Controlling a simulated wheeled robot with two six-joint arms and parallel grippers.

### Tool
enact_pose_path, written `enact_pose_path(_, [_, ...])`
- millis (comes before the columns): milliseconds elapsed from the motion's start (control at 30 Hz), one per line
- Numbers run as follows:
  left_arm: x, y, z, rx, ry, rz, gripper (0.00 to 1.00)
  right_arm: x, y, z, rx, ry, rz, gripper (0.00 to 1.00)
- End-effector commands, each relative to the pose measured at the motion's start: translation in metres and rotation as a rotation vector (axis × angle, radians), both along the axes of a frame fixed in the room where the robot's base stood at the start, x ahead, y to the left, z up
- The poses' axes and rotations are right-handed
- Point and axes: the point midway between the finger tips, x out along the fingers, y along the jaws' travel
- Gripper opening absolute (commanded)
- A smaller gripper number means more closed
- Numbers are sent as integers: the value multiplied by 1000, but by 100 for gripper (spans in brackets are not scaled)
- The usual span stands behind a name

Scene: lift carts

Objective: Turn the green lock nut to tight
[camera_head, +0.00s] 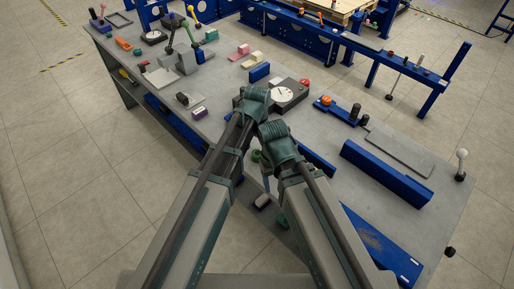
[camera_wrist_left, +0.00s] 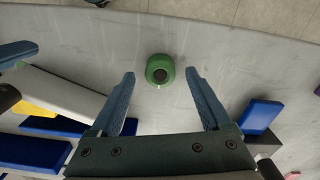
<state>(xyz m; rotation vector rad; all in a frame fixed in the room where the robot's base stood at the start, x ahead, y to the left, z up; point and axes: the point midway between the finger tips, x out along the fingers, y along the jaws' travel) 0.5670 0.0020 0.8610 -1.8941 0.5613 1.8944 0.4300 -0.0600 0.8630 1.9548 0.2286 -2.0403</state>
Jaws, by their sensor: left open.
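My left gripper (camera_wrist_left: 160,76) is open, with one finger to each side of the nut in the picture and a gap on both sides. Neither finger touches it. I cannot tell how far the fingertips are above it. In the head view a small green round part (camera_head: 256,156) shows between my two arms; I cannot tell if it is the same nut. The right gripper's fingers are hidden.
A dial gauge (camera_head: 283,95) stands just beyond my wrists. A long blue block (camera_head: 385,173) lies on the grey bench to the right. Several coloured blocks, such as a blue one (camera_wrist_left: 260,116), lie around the nut. Open floor (camera_head: 75,175) is at the left.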

Motion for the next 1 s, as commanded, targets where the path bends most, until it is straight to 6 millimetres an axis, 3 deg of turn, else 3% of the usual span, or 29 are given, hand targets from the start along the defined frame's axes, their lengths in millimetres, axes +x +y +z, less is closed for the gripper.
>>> enact_pose_path(33, [0,0,14,0,0,0,81,0,0,14,0,0,0,66])
enact_pose_path(600, [0,0,102,0,0,-1,81,0,0,102,0,0,0,66])
enact_pose_path(800, [0,0,117,0,0,-1,81,0,0,117,0,0,0,66])
enact_pose_path(1000, [0,0,117,0,0,-1,81,0,0,117,0,0,0,66])
